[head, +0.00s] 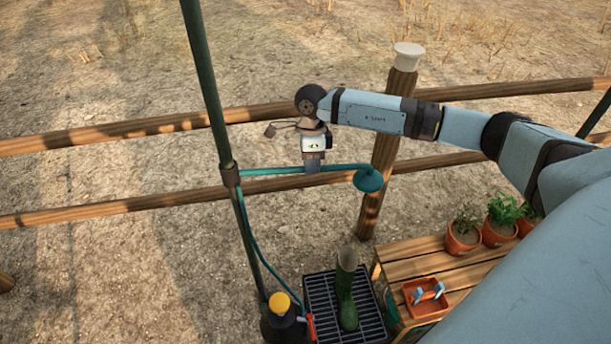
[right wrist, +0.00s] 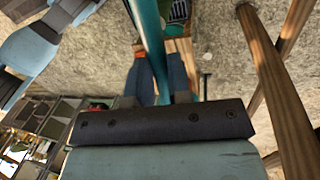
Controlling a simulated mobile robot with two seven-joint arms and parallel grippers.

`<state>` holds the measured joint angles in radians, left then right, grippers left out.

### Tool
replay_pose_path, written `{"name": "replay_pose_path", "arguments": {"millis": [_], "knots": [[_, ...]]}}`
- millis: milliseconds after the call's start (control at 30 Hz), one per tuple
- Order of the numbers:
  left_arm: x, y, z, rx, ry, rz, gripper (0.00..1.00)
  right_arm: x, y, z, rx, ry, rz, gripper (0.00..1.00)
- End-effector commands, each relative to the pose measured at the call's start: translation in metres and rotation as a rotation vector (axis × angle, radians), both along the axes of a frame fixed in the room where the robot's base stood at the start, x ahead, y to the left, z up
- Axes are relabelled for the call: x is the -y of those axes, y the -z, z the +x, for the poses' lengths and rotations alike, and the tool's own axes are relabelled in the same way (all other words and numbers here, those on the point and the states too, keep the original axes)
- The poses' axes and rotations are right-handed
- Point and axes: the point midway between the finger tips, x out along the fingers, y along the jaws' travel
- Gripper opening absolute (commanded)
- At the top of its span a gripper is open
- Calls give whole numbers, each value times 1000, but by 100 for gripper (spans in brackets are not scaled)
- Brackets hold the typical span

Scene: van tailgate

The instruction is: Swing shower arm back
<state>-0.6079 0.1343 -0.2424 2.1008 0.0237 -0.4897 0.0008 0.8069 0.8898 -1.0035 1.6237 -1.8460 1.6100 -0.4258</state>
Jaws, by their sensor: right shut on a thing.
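The teal shower arm (head: 265,171) runs out sideways to the right from a collar (head: 230,174) on the dark green pole (head: 207,85). The bell-shaped shower head (head: 369,181) hangs at its right end, in front of a wooden post. My right gripper (head: 312,167) comes down from above and is shut on the shower arm, about midway along it. In the right wrist view the teal shower arm (right wrist: 148,30) passes between the two fingers of my right gripper (right wrist: 160,75). The finger tips are partly hidden there. My left gripper is not in view.
A wooden bench (head: 412,257) at right holds potted plants (head: 500,218) and an orange tray (head: 408,287). A yellow-capped dark container (head: 283,325) stands by the pole. Fence rails (head: 110,212) run behind.

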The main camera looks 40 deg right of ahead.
Motion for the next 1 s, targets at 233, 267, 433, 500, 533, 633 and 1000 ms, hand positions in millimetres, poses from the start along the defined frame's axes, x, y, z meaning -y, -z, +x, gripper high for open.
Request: {"name": "replay_pose_path", "arguments": {"millis": [233,267,433,500,533,633,1000], "knots": [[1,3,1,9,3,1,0,6,0,11,1,-54,0,0],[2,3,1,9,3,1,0,6,0,11,1,-57,0,0],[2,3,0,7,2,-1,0,6,-1,12,1,-63,0,0],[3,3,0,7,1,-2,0,6,-1,12,1,-63,0,0],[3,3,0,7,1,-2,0,6,-1,12,1,-63,0,0],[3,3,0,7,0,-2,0,6,-1,12,1,-62,0,0],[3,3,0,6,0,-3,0,6,0,12,0,-62,0,44]]}}
